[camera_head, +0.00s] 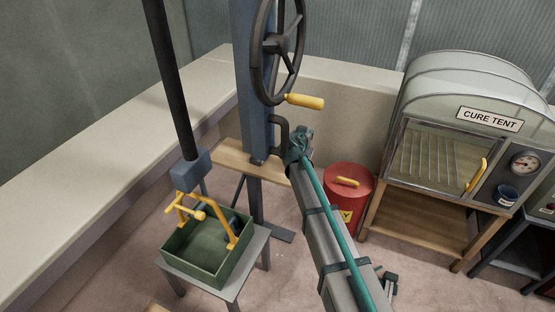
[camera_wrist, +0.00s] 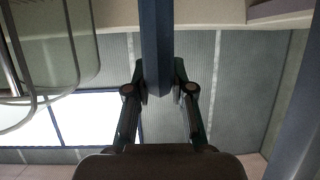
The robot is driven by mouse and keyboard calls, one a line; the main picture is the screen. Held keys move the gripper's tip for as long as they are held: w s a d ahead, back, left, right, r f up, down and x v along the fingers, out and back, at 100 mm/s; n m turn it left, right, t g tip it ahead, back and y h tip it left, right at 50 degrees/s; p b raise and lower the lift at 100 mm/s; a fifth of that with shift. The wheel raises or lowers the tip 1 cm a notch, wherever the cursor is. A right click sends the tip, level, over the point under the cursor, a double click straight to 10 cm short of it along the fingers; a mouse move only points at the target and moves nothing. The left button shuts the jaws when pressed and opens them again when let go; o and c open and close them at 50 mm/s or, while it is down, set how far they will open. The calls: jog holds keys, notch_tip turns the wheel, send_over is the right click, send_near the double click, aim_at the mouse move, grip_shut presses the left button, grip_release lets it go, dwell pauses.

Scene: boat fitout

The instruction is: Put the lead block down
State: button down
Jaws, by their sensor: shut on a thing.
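My gripper (camera_head: 299,146) is at the end of my arm, near the middle of the head view, just right of the blue column. In the head view I cannot make the held block out clearly.
A green tray (camera_head: 176,247) with yellow fittings stands on a small grey table. A blue column (camera_head: 253,70) carries a black handwheel (camera_head: 260,60). A wooden shelf (camera_head: 235,158) lies behind. A red can (camera_head: 350,200) and the cure tent (camera_head: 440,110) stand to the right.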

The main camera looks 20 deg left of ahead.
jog(key=a+p, duration=0.1)
jog(key=a, duration=0.3)
notch_tip(320, 180, down, 9)
jog(key=p, duration=0.1)
jog(key=shift+w+a+m+h, duration=0.2)
jog(key=shift+m+h, duration=0.1)
jog(key=shift+h, duration=0.1)
jog(key=shift+f, duration=0.1)
dwell(0.3)
jog(key=c, duration=1)
grip_release()
jog(key=shift+p, duration=0.3)
